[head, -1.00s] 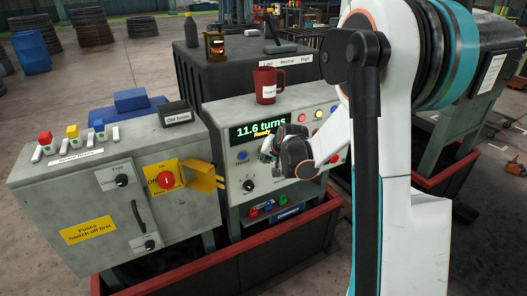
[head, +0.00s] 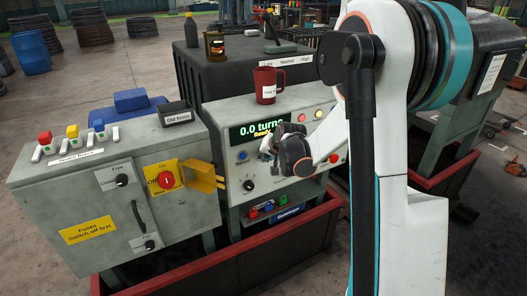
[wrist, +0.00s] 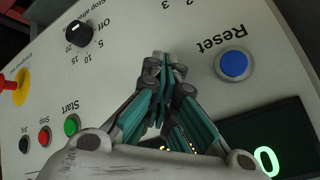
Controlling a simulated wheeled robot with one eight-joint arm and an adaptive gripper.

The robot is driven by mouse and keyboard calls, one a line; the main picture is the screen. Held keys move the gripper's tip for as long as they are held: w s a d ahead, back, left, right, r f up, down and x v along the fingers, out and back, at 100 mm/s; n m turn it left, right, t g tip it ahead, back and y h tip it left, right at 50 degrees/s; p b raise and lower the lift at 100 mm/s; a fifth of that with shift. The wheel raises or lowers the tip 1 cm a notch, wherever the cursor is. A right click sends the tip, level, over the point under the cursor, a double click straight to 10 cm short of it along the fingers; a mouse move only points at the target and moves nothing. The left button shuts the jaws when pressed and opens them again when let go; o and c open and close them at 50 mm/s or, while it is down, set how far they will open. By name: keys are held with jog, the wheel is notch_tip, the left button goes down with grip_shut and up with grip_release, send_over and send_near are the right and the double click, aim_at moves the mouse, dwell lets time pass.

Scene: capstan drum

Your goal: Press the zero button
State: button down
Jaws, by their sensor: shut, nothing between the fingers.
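The blue button (wrist: 234,65) on the sloping panel (head: 222,112) is labelled Reset; in the head view it (head: 242,155) shows just left of my gripper (head: 266,152). I read no button label saying zero. The panel's display (head: 257,130) reads 0.0 turns, with Ready below it, partly covered by my gripper. The wrist view shows a green 0 on the display (wrist: 266,162). My gripper (wrist: 160,62) is shut and empty, its tips beside the blue button, not over it. I cannot tell whether the tips touch the panel.
Near the tips are a black knob (wrist: 78,33) and a green Start button (wrist: 72,125), with red and black buttons beside it. A red mug (head: 265,86) stands on top of the panel. A yellow guard (head: 203,178) juts from the left cabinet (head: 75,198).

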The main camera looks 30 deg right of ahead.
jog(key=shift+s, duration=0.85)
jog(key=shift+s, duration=0.1)
jog(key=s, duration=0.4)
jog(key=shift+s+d, duration=0.15)
jog(key=shift+s, duration=0.25)
dwell(0.7)
